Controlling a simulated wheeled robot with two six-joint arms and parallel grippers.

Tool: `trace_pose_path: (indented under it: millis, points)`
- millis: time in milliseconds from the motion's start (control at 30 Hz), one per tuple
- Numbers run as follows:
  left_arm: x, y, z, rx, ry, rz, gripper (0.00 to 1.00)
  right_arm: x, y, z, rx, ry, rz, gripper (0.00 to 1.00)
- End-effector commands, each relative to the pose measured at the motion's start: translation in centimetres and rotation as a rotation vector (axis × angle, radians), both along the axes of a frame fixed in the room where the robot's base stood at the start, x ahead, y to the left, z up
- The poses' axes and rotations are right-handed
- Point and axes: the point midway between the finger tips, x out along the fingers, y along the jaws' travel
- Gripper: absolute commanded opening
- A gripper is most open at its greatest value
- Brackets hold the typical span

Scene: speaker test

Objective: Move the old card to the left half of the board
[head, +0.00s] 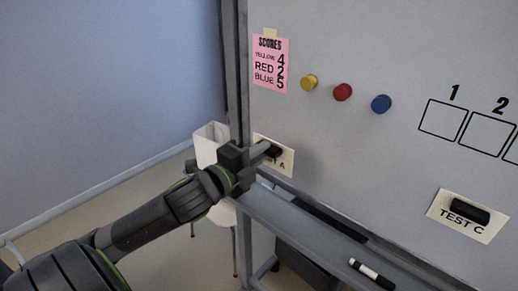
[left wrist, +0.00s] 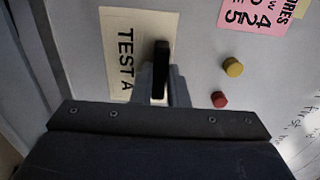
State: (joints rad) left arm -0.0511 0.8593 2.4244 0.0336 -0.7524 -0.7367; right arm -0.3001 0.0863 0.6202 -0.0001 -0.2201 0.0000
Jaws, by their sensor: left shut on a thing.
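The TEST A card (head: 287,163) is a cream card at the left edge of the whiteboard (head: 390,50), partly hidden by my gripper in the head view. It also shows in the left wrist view (left wrist: 118,50), flat against the board as far as I can tell. A black block (left wrist: 161,62) sits on it. My left gripper (head: 264,152) is shut on this block, its fingers on either side in the left wrist view (left wrist: 161,88). The TEST C card (head: 462,226), with a similar black block (head: 469,211), is at the lower right. No card is visibly marked old.
A pink scores card (head: 271,64) hangs above. Yellow (head: 309,82), red (head: 342,92) and blue (head: 381,104) round magnets are in a row. Drawn boxes (head: 443,120) are at the right. A marker (head: 371,273) lies on the ledge below. The board between the TEST cards is clear.

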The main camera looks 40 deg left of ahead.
Motion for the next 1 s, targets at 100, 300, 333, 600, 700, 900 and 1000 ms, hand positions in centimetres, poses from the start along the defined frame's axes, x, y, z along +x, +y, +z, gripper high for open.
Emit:
trace_pose_path:
  millis: [100,300,333,600,700,900,1000]
  points:
    - [0.1,0.1,0.1,0.0,-0.002,-0.005,0.0,0.0,0.5,-0.1,0.006,-0.001,-0.002,0.36]
    - [1.2,0.0,-0.1,-0.002,-0.004,-0.003,0.0,0.0,1.1,-0.9,0.014,-0.001,-0.005,0.36]
    - [1.4,0.0,-0.1,-0.002,-0.004,-0.003,0.0,0.1,1.1,-1.0,0.014,-0.001,-0.005,0.36]
    - [3.6,-0.2,0.0,-0.002,-0.004,-0.004,0.0,0.0,1.0,-2.1,0.012,-0.001,-0.004,0.36]
    - [4.4,-0.2,-0.1,-0.002,-0.003,-0.003,0.0,0.0,0.8,-2.4,0.01,-0.001,-0.003,0.36]
    - [6.0,-0.4,0.0,-0.003,-0.003,-0.003,0.0,0.0,0.4,-2.9,0.005,0.0,-0.001,0.36]
    - [6.6,-0.4,0.1,-0.001,-0.003,-0.003,0.0,0.0,0.3,-3.0,0.004,0.0,-0.002,0.36]
